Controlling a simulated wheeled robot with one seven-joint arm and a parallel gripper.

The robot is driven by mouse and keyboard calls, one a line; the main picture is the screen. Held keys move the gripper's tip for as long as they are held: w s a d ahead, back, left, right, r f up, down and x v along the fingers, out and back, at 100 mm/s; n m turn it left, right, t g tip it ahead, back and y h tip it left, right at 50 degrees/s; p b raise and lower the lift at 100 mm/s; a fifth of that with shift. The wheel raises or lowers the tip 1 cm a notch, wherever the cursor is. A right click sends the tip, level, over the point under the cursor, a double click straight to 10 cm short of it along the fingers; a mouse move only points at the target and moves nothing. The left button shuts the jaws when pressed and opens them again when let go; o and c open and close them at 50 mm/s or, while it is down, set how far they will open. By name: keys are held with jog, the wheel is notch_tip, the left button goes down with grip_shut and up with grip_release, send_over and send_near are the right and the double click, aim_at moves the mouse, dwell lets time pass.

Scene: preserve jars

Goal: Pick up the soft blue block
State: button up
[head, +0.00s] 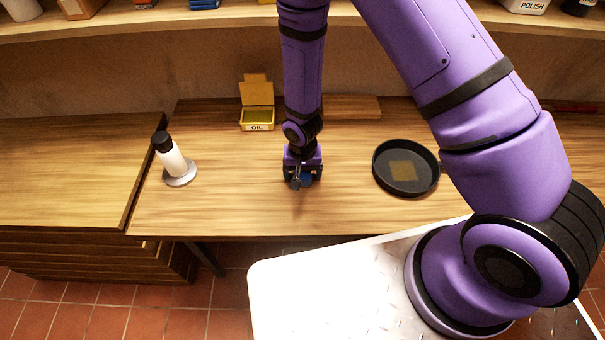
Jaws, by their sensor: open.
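The soft blue block (306,179) shows as a small dark blue patch low between the jaws of my gripper (302,182), above the middle of the wooden table (240,210). My gripper points down and is open around or just above the block. Its fingers and body hide most of the block. I cannot tell whether the fingers touch it.
A black round pan (427,187) with a yellowish patch inside stands to the right. A white bottle with a black cap (173,159) stands on a grey disc at left. A yellow open box marked OIL (257,115) is behind. A shelf (180,20) runs along the back.

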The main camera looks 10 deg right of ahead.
jog(key=shift+f, duration=0.1)
jog(key=c, duration=1.1)
